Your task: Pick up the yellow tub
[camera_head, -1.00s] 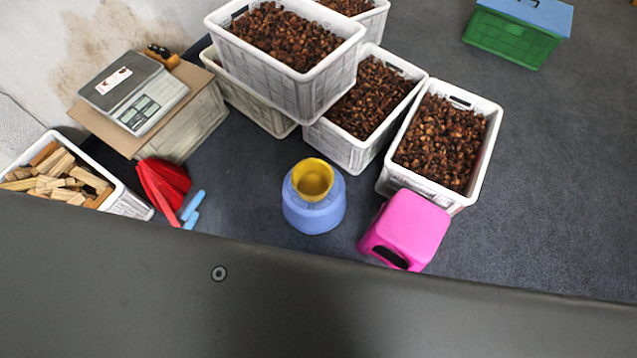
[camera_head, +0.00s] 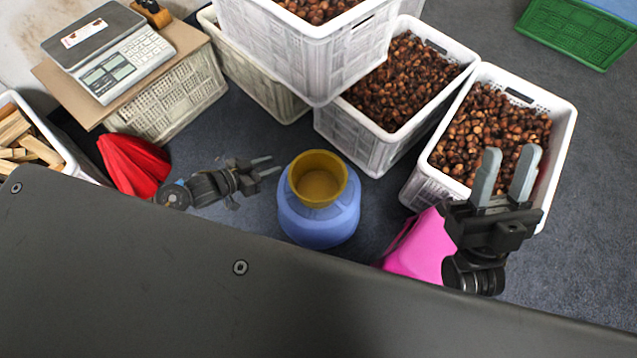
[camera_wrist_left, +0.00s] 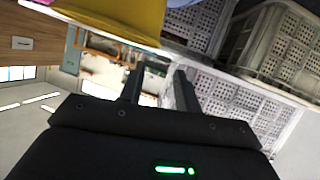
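The yellow tub (camera_head: 318,179) sits upright on top of a blue round container (camera_head: 320,222) in the middle of the head view. Its yellow side also shows at the top of the left wrist view (camera_wrist_left: 135,18). My left gripper (camera_head: 267,168) is just left of the tub, its two fingers apart and pointing toward it, with nothing between them. My right gripper (camera_head: 508,172) is open and empty, in front of the right chestnut crate and well to the right of the tub.
White crates of chestnuts (camera_head: 386,145) (camera_head: 560,150) stand behind and to the right. A pink stool-like box (camera_head: 420,248) is partly hidden by my right arm. A scale (camera_head: 108,55) stands at left, near a red object (camera_head: 135,165). Bare floor lies around the blue container.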

